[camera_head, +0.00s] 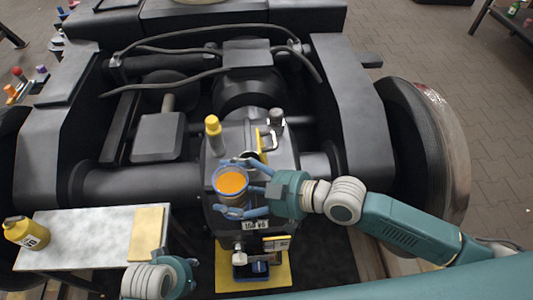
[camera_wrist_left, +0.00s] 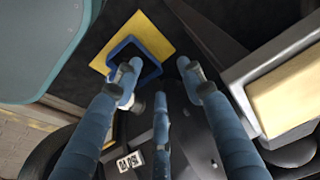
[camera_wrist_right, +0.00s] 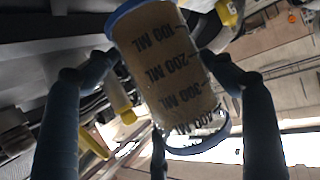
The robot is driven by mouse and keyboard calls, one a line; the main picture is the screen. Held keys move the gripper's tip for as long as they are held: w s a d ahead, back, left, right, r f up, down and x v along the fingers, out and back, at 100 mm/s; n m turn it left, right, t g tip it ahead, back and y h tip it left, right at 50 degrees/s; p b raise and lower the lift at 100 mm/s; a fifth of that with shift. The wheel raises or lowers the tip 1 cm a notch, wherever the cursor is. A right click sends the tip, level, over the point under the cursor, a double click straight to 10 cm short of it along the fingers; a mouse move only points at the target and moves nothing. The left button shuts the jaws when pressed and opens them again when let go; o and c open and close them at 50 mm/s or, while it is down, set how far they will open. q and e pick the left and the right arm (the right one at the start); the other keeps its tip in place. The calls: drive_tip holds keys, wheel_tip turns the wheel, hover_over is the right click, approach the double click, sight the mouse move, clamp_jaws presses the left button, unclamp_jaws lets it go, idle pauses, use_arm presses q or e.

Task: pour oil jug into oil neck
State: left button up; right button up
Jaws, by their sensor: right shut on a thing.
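My right gripper (camera_head: 252,187) is shut on the oil jug (camera_head: 219,195), a clear measuring cup with a blue rim and orange oil in it. The oil surface shows from above and the jug looks near upright. The right wrist view shows the jug (camera_wrist_right: 168,65) between the fingers, with millilitre marks. The oil neck (camera_head: 249,156) seems to be the dark round opening on the gearbox, just behind the jug and partly hidden by the gripper. My left gripper (camera_wrist_left: 157,75) is open and empty, low at the front left in the head view.
A yellow-capped post (camera_head: 213,130) and a metal-handled fitting (camera_head: 273,125) rise from the gearbox. A blue tray (camera_head: 250,268) sits on a yellow mat (camera_head: 225,277) below. A yellow bottle (camera_head: 25,233) stands on a side table (camera_head: 85,232) at left. A large wheel (camera_head: 430,140) is at right.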

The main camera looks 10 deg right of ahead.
sight(237, 168)
drive_tip(key=shift+d, duration=0.25)
use_arm(q)
drive_tip(key=shift+d, duration=0.1)
drive_tip(key=shift+s+f, duration=0.15)
drive_tip(key=shift+f, duration=0.05)
use_arm(e)
drive_tip(key=shift+w+d+m+g+b, duration=0.1)
drive_tip(key=shift+w+m+g+b, duration=0.25)
drive_tip(key=shift+m+g+b, duration=0.45)
drive_tip(key=shift+w+r, duration=0.2)
drive_tip(key=shift+r, duration=0.4)
use_arm(q)
wheel_tip(237, 168, up, 7)
drive_tip(key=shift+s+f, duration=0.15)
drive_tip(key=shift+s, duration=0.15)
use_arm(e)
drive_tip(key=shift+w+d+r+m+g+y, duration=0.1)
drive_tip(key=shift+w+r+m+g+y, duration=0.15)
drive_tip(key=shift+r+m, duration=0.3)
drive_tip(key=shift+g, duration=0.25)
drive_tip(key=shift+w+d+r+m, duration=0.15)
drive_tip(key=shift+w+r+m, duration=0.15)
drive_tip(key=shift+r+m, duration=0.25)
use_arm(q)
drive_tip(key=shift+s+r, duration=0.1)
drive_tip(key=shift+r, duration=0.3)
use_arm(e)
drive_tip(key=shift+w+r+m+g+y, duration=0.2)
drive_tip(key=shift+r+m+g+y, duration=0.1)
drive_tip(key=shift+g+y, duration=0.1)
